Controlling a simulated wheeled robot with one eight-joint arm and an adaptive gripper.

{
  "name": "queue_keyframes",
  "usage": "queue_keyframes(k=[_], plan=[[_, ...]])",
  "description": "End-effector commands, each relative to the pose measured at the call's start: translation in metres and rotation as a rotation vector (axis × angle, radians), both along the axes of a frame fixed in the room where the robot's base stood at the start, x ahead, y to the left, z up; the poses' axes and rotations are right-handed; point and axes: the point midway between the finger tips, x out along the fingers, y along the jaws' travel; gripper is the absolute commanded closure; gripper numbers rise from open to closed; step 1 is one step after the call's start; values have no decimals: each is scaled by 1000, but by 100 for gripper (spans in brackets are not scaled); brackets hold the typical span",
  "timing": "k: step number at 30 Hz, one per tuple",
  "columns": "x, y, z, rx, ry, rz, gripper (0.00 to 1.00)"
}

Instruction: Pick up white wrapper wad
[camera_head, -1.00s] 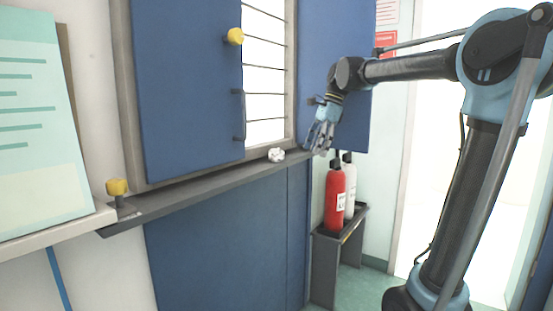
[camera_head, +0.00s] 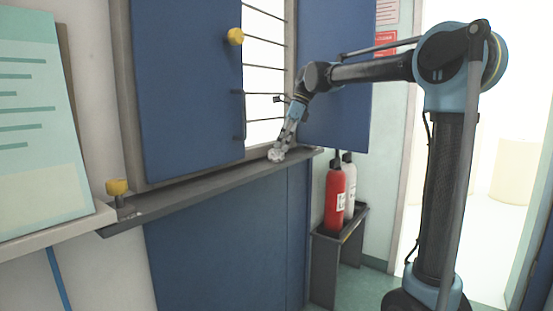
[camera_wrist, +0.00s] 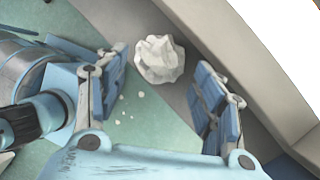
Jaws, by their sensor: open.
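The white wrapper wad (camera_head: 276,155) is a small crumpled ball on the dark grey ledge (camera_head: 200,183) below the barred window. In the wrist view the wad (camera_wrist: 160,59) lies at the top middle, between and just ahead of the two blue fingers. My gripper (camera_head: 285,148) is at the wad from the upper right in the head view. In the wrist view my gripper (camera_wrist: 163,93) is open, with a gap visible beside the wad on both sides. Its fingertips partly cover the wad in the head view.
A blue shutter (camera_head: 187,85) with a handle stands left of the wad, and another blue panel (camera_head: 335,75) hangs to the right. A red extinguisher (camera_head: 335,195) and a white one stand on a low stand below. A yellow knob (camera_head: 117,187) sits at the ledge's left end.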

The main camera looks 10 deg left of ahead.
Motion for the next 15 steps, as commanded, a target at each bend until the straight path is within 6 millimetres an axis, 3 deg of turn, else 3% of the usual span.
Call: queue_keyframes(k=[6, 14, 15], plan=[[-5, 8, -20, 0, 0, 0, 38], [-5, 8, -22, 0, -1, 0, 38], [-5, 8, -22, 0, -1, 0, 45]])
